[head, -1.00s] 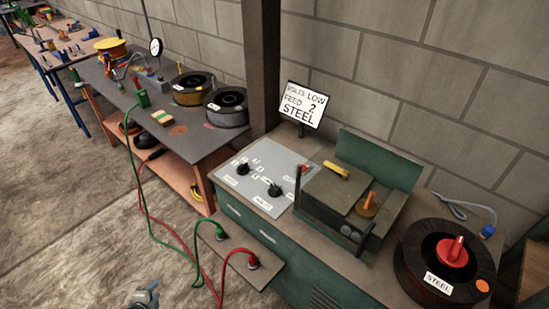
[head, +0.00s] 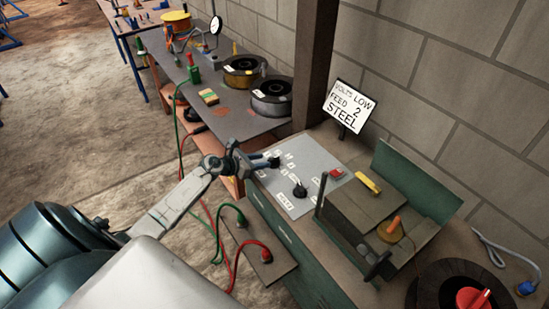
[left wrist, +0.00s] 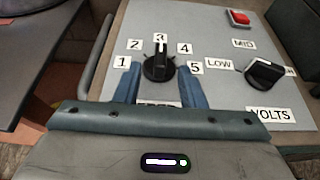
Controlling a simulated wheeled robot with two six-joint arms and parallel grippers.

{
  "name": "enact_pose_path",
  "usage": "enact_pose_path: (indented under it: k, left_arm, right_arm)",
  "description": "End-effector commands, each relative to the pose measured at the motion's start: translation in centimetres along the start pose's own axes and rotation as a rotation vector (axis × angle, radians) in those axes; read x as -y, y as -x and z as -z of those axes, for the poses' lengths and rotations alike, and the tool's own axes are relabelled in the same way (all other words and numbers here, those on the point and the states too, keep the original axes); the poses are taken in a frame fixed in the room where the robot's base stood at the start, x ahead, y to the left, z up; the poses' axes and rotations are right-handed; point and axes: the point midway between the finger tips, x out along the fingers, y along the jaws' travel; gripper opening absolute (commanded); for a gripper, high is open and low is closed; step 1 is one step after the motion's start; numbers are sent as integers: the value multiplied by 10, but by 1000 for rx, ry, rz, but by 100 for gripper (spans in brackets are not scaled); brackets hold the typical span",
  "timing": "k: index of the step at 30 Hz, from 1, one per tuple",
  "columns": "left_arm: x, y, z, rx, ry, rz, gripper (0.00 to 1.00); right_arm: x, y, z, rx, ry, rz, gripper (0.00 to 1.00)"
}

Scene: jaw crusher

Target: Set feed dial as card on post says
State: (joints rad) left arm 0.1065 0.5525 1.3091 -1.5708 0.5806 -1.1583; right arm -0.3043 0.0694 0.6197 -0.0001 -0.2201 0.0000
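The card (head: 349,106) on the post reads VOLTS LOW, FEED 2, STEEL. The feed dial (left wrist: 159,66) is a black knob among labels 1 to 5 on a grey panel (left wrist: 215,35). Its white mark points at 3. My left gripper (left wrist: 160,78) is open, with one blue finger on each side of the dial and small gaps visible. In the head view my left gripper (head: 262,160) reaches the panel and partly covers the feed dial. The volts knob (left wrist: 265,73) sits to the right; its exact setting is unclear. My right gripper is not in view.
A red button (head: 336,172) is on the panel. Red and green cables (head: 233,240) hang in front. A dark post (head: 318,65) rises behind.

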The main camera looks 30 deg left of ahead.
Motion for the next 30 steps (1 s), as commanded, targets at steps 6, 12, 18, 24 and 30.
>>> enact_pose_path:
  k: [6, 12, 18, 24, 30]
  left_arm:
    - [1, -38, -2, 3, 5, 0, 36]
    - [0, -55, 0, 1, 4, 0, 36]
    - [0, -59, 0, 1, 2, 0, 36]
    - [0, -59, 0, 1, 3, 0, 28]
    - [0, -59, 0, 1, 3, 0, 0]
  right_arm:
    - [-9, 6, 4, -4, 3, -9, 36]
    - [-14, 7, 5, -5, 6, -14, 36]
    - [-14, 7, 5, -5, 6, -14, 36]
    - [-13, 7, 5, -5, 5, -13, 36]
    - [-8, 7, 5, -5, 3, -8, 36]
